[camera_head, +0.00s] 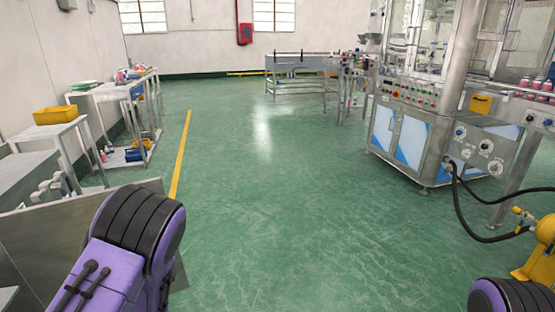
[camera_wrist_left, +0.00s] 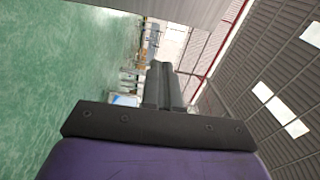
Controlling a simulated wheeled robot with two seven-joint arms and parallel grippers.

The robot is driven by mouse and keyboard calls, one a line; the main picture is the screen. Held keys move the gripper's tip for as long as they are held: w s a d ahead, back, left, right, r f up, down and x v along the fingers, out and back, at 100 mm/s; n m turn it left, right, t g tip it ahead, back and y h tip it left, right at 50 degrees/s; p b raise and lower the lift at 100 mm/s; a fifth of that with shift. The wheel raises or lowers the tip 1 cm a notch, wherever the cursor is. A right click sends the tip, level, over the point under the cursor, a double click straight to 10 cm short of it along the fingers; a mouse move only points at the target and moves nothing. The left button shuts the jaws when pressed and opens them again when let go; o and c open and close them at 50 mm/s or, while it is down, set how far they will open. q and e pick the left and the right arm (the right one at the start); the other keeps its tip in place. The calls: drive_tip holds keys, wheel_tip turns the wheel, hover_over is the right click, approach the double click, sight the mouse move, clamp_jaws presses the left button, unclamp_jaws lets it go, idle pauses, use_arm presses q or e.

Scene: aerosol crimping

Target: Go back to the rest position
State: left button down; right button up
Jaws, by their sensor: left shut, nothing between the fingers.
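My left gripper (camera_wrist_left: 164,70) shows in the left wrist view with its two dark fingers together and nothing between them. It points out over the room, with the green floor to the left of it and the ceiling to the right. In the head view only part of my purple and black left arm shows at the lower left; its gripper is out of the picture. A small part of my right arm shows at the lower right corner, and the right gripper is out of view.
A steel machine (camera_head: 405,135) with a conveyor (camera_head: 510,104) stands at the right. A yellow device (camera_head: 540,245) with a black hose is at the lower right. White tables (camera_head: 47,132) with a yellow bin (camera_head: 55,115) line the left. The green floor (camera_head: 265,190) between is clear.

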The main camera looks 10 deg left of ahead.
use_arm(q)
drive_tip(key=s+d+f+n+g+h+p, duration=0.1)
drive_tip(key=s+d+f+n+g+p, duration=0.2)
drive_tip(key=s+f+n, duration=0.4)
drive_tip(key=s+d+f+n+g+h+p, duration=0.1)
drive_tip(key=s+d+f+n+g+p, duration=0.1)
drive_tip(key=s+f+n+g, duration=0.5)
drive_tip(key=s+d+n+g+p, duration=0.1)
drive_tip(key=s+d+n+p, duration=0.2)
drive_tip(key=s, duration=0.6)
drive_tip(key=s+d+n+g+h+p, duration=0.1)
drive_tip(key=s+d+n+g+p, duration=0.1)
drive_tip(key=s, duration=0.8)
drive_tip(key=shift+d+n+p, duration=0.45)
drive_tip(key=shift+d+n, duration=0.05)
drive_tip(key=shift+d, duration=0.3)
drive_tip(key=shift+s+r, duration=0.1)
drive_tip(key=shift+s, duration=0.1)
